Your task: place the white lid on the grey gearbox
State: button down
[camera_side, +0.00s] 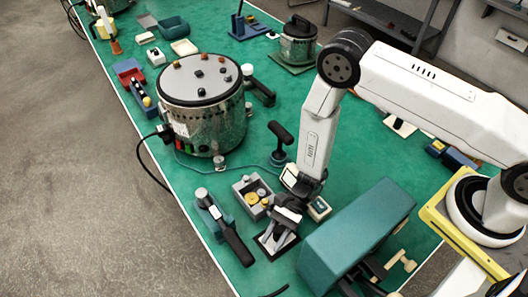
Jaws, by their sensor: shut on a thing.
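The grey gearbox (243,207) is an open-topped box on the green bench, left of my gripper. Round yellow and grey parts show inside it. My gripper (286,211) points down just right of the gearbox and is shut on the white lid (290,214). The lid is small and partly hidden by the dark jaws.
A large steel drum (208,125) stands behind the gearbox. A dark-handled tool (233,240) lies to its left. A teal box-shaped housing (355,235) stands close on the right. A black T-handle (280,142) rises behind. The bench's left edge is near.

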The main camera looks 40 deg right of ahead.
jog(key=shift+f, duration=0.2)
jog(key=shift+c, duration=2)
grip_release()
jog(key=shift+d, duration=0.15)
jog(key=shift+v, duration=0.9)
jog(key=v, duration=0.3)
jog(key=shift+w+d+r, duration=0.1)
notch_tip(320, 180, up, 5)
jog(key=shift+f, duration=0.1)
jog(key=shift+r, duration=1)
